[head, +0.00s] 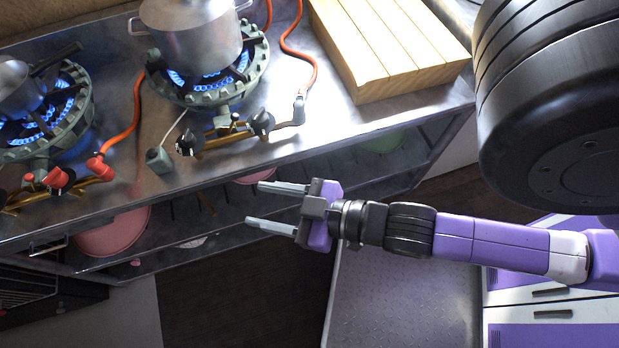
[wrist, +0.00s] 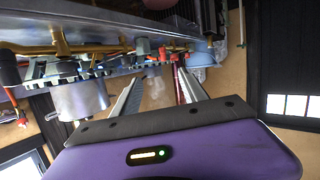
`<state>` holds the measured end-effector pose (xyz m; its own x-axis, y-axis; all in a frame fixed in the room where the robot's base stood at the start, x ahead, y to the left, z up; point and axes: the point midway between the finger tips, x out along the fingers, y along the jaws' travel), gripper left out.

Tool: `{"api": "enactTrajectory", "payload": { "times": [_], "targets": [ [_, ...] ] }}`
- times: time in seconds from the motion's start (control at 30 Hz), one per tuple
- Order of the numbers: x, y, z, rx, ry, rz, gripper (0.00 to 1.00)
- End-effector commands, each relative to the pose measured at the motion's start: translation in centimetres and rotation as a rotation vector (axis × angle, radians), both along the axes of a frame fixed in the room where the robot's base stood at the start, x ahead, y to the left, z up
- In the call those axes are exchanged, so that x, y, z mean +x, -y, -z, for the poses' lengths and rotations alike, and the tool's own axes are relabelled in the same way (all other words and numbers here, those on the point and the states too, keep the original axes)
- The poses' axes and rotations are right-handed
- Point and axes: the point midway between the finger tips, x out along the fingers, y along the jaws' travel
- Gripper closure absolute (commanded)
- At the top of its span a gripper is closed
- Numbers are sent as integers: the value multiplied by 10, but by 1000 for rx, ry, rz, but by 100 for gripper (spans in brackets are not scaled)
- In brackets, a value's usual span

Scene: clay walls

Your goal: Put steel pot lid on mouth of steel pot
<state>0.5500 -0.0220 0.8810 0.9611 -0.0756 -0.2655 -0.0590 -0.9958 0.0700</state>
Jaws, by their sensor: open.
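A steel pot (head: 195,38) stands on the right-hand lit gas burner in the head view, its top cut off by the frame edge. A silvery cylinder (wrist: 82,102) in the upside-down wrist view looks like the same pot. I cannot make out a separate steel pot lid in either view. My gripper (head: 258,205) is open and empty, in front of the counter edge and below the pot in the head picture, well apart from it. Its two fingers also show in the wrist view (wrist: 157,78), spread with nothing held between them.
A second lit burner (head: 45,115) at left carries a small metal vessel (head: 12,78) with a dark handle. A wooden board (head: 385,50) lies right of the pot. Orange hoses (head: 300,60) and burner knobs (head: 262,122) line the counter. A lower shelf holds a pink bowl (head: 112,232).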

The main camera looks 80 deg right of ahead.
Motion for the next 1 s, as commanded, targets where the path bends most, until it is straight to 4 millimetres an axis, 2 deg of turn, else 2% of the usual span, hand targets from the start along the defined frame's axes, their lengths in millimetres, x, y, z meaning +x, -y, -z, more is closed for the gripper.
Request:
{"api": "enactTrajectory", "payload": {
  "times": [0.03,0.1,0.2,0.3,0.47,1.0],
  "targets": [
    [-20,-7,-2,15,-13,-21,49],
    [-41,-15,-9,35,-11,-41,49],
    [-63,-20,-20,53,-6,-55,49],
    [-76,-21,-27,64,-3,-59,49],
    [-82,-22,-32,69,1,-60,49],
    [-82,-22,-32,70,1,-59,49]
  ]
}}
